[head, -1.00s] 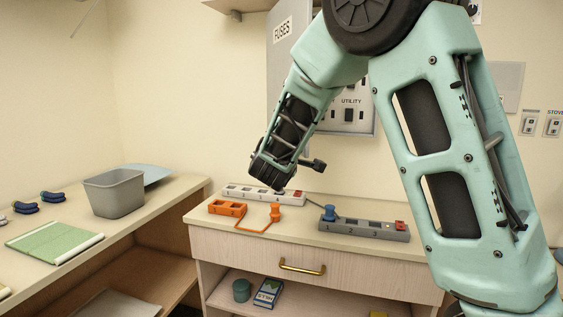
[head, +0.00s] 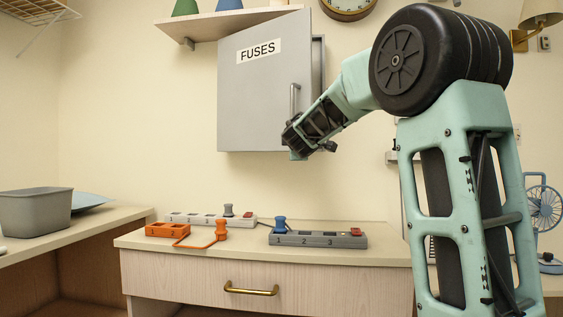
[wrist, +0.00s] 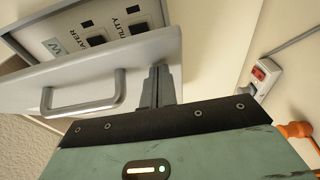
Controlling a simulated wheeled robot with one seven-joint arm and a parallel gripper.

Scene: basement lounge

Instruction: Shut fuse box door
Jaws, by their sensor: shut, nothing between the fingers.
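The grey fuse box door (head: 255,100), labelled FUSES, hangs on the wall and stands partly open. A strip of the box (head: 318,65) shows past its right edge. The door's bar handle (head: 295,100) is near that edge; the handle also shows in the wrist view (wrist: 85,108). Behind the door there, the switch panel (wrist: 95,35) shows through the gap. My gripper (wrist: 158,75) is shut and empty, its fingers close by the door's handle-side edge; I cannot tell if they touch. In the head view my gripper (head: 297,150) is at the door's lower right corner.
Below is a counter (head: 350,255) with a grey fuse strip (head: 318,239), a white strip (head: 195,218) and an orange block (head: 167,230). A shelf (head: 230,22) is above the door. A grey bin (head: 35,212) stands at the left.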

